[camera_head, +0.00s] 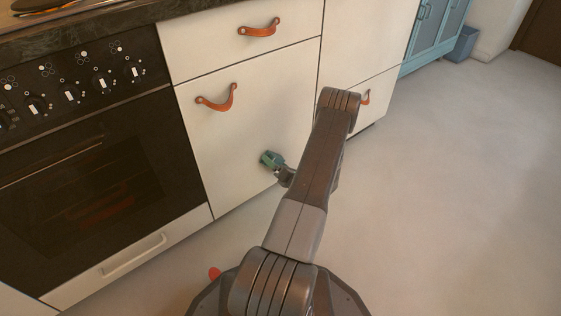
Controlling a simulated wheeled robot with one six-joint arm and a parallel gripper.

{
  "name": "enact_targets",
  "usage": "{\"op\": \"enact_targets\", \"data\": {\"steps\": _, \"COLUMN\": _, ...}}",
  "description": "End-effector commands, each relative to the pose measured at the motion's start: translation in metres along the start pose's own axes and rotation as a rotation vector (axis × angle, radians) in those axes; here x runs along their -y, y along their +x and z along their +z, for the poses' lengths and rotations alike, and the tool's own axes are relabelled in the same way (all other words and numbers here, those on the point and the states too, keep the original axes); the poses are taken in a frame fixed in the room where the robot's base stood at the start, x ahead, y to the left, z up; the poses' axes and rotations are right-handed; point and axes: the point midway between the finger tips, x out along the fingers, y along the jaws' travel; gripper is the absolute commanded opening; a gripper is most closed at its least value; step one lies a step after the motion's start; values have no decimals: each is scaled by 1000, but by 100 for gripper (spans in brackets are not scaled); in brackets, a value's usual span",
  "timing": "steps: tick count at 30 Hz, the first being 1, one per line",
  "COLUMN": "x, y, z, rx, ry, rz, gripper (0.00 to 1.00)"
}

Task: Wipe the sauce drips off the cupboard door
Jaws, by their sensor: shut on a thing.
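The white cupboard door (232,135) with a leather pull (218,98) stands to the right of the oven. My gripper (281,171) is small in the view, low in front of this door. It is shut on a small green thing (269,158), perhaps a sponge or cloth. The green thing is at or very close to the door's face; I cannot tell whether it touches. I can make out no sauce drips on the visible part of the door. My arm and the green thing hide part of its lower right.
The dark oven (85,190) with knobs is on the left. A drawer (225,48) with a leather pull is above the door. More white fronts (370,40) and a blue cabinet (436,30) stand to the right. A red thing (214,273) shows near my base. Open floor (460,190) lies right.

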Motion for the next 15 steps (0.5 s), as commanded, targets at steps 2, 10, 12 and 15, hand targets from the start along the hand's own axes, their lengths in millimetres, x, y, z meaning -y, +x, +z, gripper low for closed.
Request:
{"op": "enact_targets", "data": {"steps": 2, "x": -3, "y": 2, "z": -2, "rx": -4, "ry": -1, "rz": 6, "gripper": 72}}
{"op": "enact_targets", "data": {"steps": 10, "x": -15, "y": 0, "z": -15, "rx": -4, "ry": 0, "rz": 4, "gripper": 72}}
{"op": "enact_targets", "data": {"steps": 12, "x": -19, "y": 0, "z": -20, "rx": -4, "ry": 1, "rz": 4, "gripper": 72}}
{"op": "enact_targets", "data": {"steps": 15, "x": -24, "y": 0, "z": -25, "rx": -3, "ry": 0, "rz": 5, "gripper": 72}}
